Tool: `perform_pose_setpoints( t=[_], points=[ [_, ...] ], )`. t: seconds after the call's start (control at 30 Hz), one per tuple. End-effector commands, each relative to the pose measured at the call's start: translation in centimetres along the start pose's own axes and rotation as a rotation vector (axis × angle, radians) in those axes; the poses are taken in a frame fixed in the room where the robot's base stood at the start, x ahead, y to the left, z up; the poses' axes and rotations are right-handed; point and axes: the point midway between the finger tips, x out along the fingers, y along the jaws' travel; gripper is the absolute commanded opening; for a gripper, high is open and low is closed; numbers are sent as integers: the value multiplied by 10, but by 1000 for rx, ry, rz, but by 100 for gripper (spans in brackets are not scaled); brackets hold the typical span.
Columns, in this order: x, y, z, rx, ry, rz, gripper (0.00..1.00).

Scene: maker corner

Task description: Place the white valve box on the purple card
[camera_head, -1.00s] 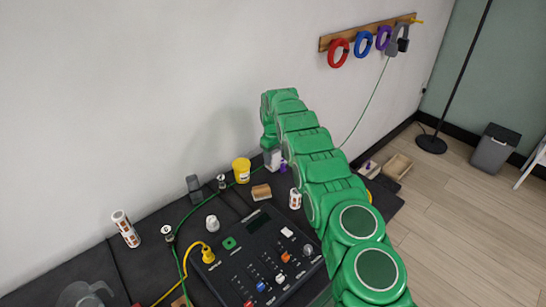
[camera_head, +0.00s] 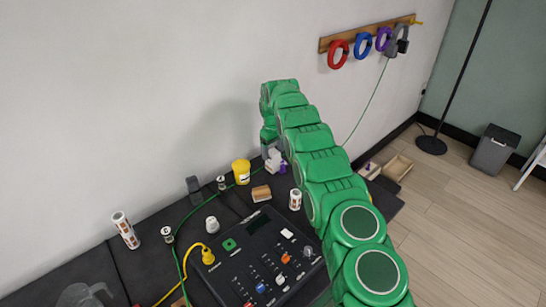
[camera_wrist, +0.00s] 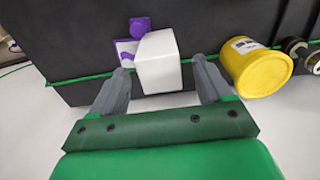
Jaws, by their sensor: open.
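The white valve box (camera_wrist: 158,62) is between the two spread fingers of my gripper (camera_wrist: 163,68) in the wrist view, with a visible gap on the right side. In the head view the white box (camera_head: 273,157) is at the back of the black bench, just below the end of my arm. A purple-and-white patch, which looks like the purple card (camera_wrist: 124,50), shows at the box's left edge. The box hides part of it, so I cannot tell how fully the box rests on it. My gripper is open.
A small purple object (camera_wrist: 140,26) stands right beside the box. A yellow tub (camera_wrist: 258,68) is close to the right finger. A green cable (camera_wrist: 75,78) runs behind the fingers. A black control panel (camera_head: 262,255) and a wooden block (camera_head: 261,193) are nearer on the bench.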

Motion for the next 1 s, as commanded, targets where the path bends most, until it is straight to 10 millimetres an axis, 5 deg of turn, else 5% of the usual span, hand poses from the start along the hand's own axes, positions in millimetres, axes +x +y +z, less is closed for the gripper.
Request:
perform_pose_setpoints(
  t=[0.4, 1.0],
  points=[
    [-66, 1, -1, 0, 5, 3, 78],
    [-85, 2, 3, 8, -1, 5, 78]
  ],
)
